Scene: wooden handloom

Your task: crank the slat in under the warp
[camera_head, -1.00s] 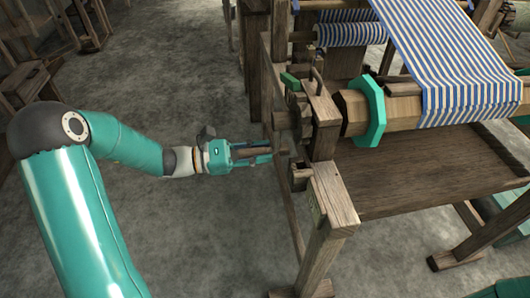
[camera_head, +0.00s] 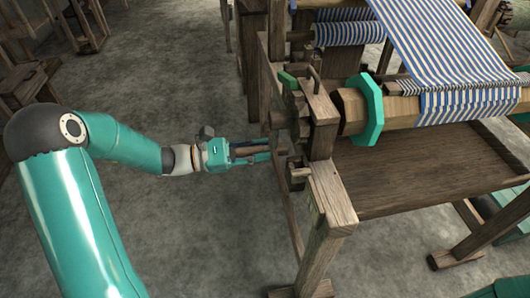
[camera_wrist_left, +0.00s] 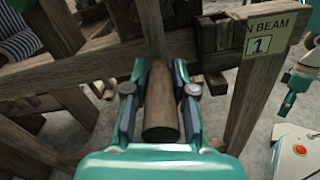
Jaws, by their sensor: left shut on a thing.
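My left gripper (camera_head: 250,152) is shut on the wooden crank handle (camera_wrist_left: 162,105) at the left side of the loom. In the left wrist view the round handle lies between the two fingers (camera_wrist_left: 158,90). The crank's inner end is partly hidden by the frame posts. The wooden beam (camera_head: 402,110) with its green octagonal flange (camera_head: 369,110) carries the blue-and-white striped warp (camera_head: 445,55). A dark slat (camera_head: 393,88) lies along the top of the beam at the warp's edge. Most of it is under or behind the cloth. My right gripper (camera_wrist_left: 288,102) appears small in the left wrist view, its jaws unclear.
A wooden post (camera_head: 333,200) stands close to my left gripper. A labelled board (camera_wrist_left: 262,45) is beside it in the wrist view. A flat wooden tray (camera_head: 430,170) lies below the beam.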

